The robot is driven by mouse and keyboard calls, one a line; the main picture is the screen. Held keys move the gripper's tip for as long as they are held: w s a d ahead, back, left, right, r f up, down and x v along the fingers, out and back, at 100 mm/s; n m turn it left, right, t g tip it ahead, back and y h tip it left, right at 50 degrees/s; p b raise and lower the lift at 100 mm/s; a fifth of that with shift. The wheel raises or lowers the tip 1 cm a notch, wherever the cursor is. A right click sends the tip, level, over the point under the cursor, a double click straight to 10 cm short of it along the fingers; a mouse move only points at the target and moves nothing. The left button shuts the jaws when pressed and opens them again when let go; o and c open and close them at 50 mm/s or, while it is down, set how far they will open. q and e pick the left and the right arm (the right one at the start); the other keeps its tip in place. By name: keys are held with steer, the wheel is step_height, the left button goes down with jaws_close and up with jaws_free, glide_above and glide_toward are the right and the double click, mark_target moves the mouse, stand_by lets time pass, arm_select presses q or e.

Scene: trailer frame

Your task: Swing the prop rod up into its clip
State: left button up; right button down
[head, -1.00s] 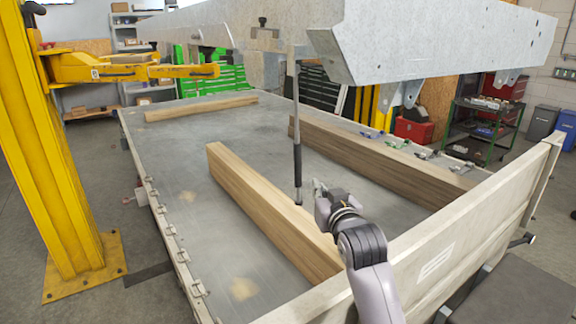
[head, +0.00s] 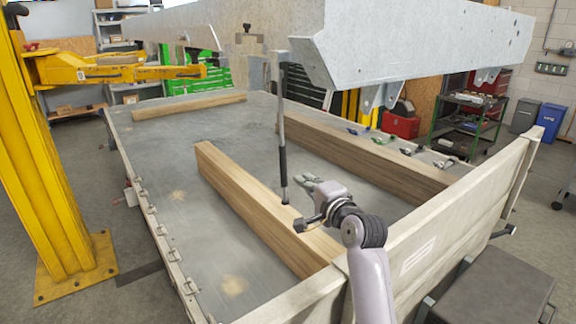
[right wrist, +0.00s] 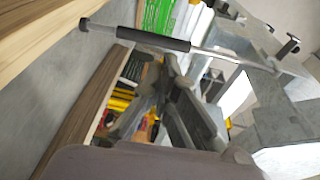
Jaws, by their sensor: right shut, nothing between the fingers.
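The prop rod (head: 282,135) hangs nearly upright below the raised grey frame, with a dark sleeve on its lower part. Its lower end is close to the wooden beam in the head view. My right gripper (head: 306,182) is just right of the rod's lower end, shut and empty. In the right wrist view, the rod (right wrist: 220,52) crosses the top slantwise, and its dark sleeve lies just beyond my fingertips (right wrist: 168,68). I cannot tell whether they touch it. I cannot make out the clip with certainty. My left gripper is not in view.
Wooden beams (head: 250,200) lie on the grey trailer deck (head: 130,195). The raised steel frame (head: 420,45) overhangs the work area. A pale side board (head: 440,225) stands at the near right. A yellow lift post (head: 40,180) stands at the left.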

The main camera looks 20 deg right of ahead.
mark_target(284, 165)
arm_select(q)
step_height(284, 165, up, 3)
steer(key=p, duration=0.2)
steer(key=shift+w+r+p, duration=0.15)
steer(key=shift+p, duration=0.25)
arm_select(e)
steer(key=w, duration=0.3)
steer(key=w+a, duration=0.1)
steer(key=w, duration=0.5)
steer(key=shift+w+a+f, duration=0.2)
steer(key=shift+w+f, duration=0.05)
steer(key=shift+f, duration=0.05)
